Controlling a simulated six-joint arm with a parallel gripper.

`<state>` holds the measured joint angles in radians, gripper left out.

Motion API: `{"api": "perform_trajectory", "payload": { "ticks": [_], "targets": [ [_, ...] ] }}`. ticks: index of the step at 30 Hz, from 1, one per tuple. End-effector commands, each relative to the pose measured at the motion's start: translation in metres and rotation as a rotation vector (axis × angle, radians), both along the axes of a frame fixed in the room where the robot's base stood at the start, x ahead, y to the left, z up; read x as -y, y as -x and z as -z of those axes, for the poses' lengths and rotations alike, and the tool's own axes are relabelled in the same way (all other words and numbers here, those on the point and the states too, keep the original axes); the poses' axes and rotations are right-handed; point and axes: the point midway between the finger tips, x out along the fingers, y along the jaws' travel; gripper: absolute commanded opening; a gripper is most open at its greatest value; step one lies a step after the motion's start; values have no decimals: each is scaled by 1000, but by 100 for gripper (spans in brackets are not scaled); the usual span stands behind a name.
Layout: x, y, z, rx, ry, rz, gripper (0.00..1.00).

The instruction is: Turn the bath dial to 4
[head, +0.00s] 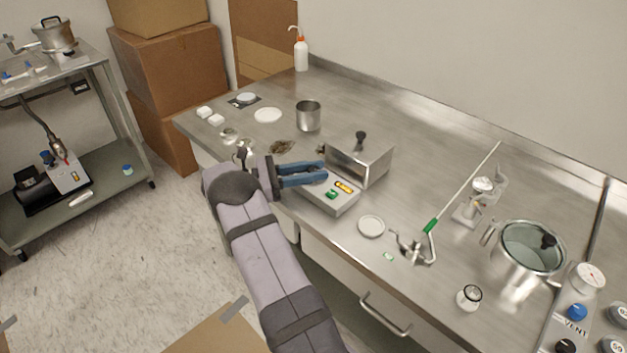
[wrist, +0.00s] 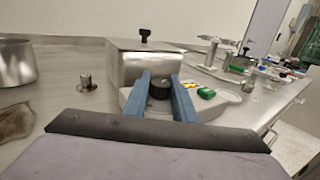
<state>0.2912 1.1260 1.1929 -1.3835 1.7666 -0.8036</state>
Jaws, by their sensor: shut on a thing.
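The bath is a metal box (head: 362,160) with a black knob on its lid, and it also shows in the wrist view (wrist: 140,66). Its grey control panel (head: 345,202) sticks out in front, with a green switch (head: 332,194) and a yellow display (head: 344,187). My gripper (head: 322,174) has its blue fingers at the left part of this panel. In the wrist view the fingers (wrist: 162,92) are shut on the black dial (wrist: 160,89), one on each side. The dial's marks and pointer cannot be read. In the head view the fingers hide the dial.
A metal beaker (head: 308,116) stands behind my gripper. A white dish (head: 371,226) and a metal clamp piece with a green-handled rod (head: 430,226) lie to the right. A glass-lidded pot (head: 527,252) stands farther right. Cardboard boxes (head: 168,62) are stacked beyond the bench.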

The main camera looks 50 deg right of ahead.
Motion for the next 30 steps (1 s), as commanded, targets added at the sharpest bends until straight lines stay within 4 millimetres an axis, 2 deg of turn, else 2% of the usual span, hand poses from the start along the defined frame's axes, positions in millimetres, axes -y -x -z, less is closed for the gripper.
{"api": "perform_trajectory", "payload": {
  "ticks": [1, 12, 29, 30],
  "targets": [
    [0, 0, 5, 3, 2, 24, 2],
    [0, 0, 2, -1, 2, 140, 2],
    [0, 0, -1, -3, 2, 160, 2],
    [0, 0, -1, -3, 2, 160, 32]
  ]
}}
